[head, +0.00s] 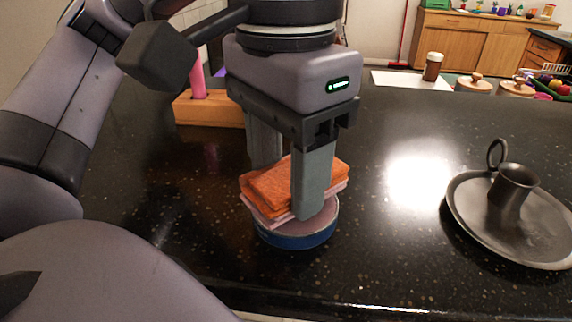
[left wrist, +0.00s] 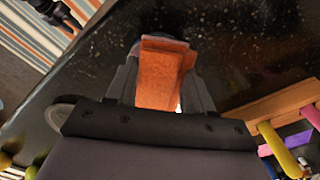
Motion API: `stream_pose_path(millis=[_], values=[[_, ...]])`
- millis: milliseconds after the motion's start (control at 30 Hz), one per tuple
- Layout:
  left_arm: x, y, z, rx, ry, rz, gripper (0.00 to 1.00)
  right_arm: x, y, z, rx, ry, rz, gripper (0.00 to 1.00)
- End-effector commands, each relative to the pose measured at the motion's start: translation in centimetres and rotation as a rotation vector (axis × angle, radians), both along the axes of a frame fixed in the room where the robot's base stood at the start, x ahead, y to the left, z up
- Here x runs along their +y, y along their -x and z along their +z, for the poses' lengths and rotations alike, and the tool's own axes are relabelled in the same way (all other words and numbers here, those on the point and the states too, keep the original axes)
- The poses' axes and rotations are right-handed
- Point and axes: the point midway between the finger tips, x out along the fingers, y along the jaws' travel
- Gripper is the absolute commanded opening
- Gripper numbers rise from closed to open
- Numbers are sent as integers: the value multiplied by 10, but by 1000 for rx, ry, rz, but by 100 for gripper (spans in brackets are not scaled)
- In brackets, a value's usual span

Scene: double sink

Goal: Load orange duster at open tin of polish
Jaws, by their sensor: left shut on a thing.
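The orange duster (head: 268,188) is a folded cloth, orange on top with pinkish layers below. My left gripper (head: 289,190) points down and is shut on it, one finger on each side. The duster also shows between the fingers in the left wrist view (left wrist: 160,78). The open tin of polish (head: 300,236) is round and blue-sided, standing on the dark counter directly below the duster. The duster covers the tin's far left part, and its underside is at or just above the tin's top; I cannot tell whether they touch. My right gripper is not in view.
A dark metal candle holder (head: 535,232) with a round dish stands on the right. A wooden block (head: 207,110) with coloured pegs is behind my left gripper. A brown cup (head: 432,67) stands far back. The counter between the tin and the candle holder is clear.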

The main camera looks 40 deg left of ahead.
Motion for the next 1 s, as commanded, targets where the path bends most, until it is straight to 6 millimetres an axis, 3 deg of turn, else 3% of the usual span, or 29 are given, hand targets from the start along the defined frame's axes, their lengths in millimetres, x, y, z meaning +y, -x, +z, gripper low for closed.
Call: stream_pose_path(millis=[600, 1000], values=[[0, 0, 53, 0, 1, 0, 28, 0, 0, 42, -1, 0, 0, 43], [0, 0, 58, -1, 2, 1, 28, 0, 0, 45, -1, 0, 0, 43]])
